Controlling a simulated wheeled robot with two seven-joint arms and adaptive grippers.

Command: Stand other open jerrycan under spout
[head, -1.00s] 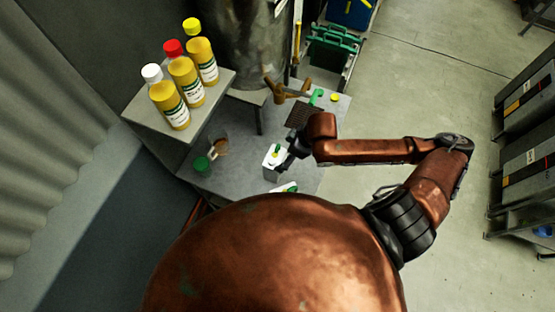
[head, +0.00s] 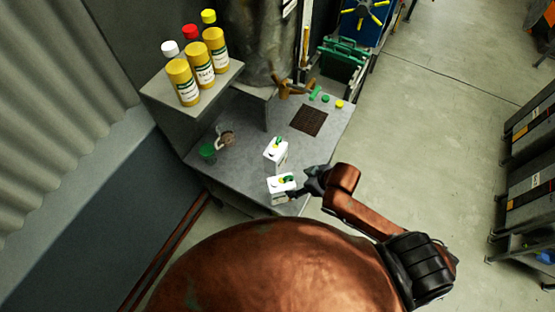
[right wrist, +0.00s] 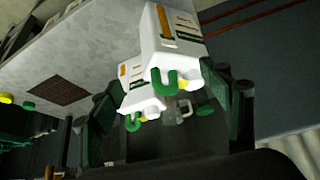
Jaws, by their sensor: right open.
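Two white jerrycans with green handles stand upright on the grey table: a far jerrycan (head: 276,153) and a near jerrycan (head: 281,188). Each shows a yellow spot by its handle; I cannot tell whether this is a cap or an opening. My right gripper (head: 312,186) is open, just right of the near jerrycan. In the right wrist view both jerrycans appear upside down beyond the open fingers (right wrist: 163,105), one larger (right wrist: 170,30), one smaller (right wrist: 138,90). Contact is not clear. A brown wooden piece, perhaps the spout (head: 288,89), sits at the table's back. My left gripper is not in view.
A dark mat (head: 308,121) lies bare on the table, with green and yellow caps (head: 326,98) behind it. A green container (head: 207,152) and a mug-like vessel (head: 225,138) stand at left. Yellow bottles (head: 205,66) stand on a raised shelf (head: 160,92).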

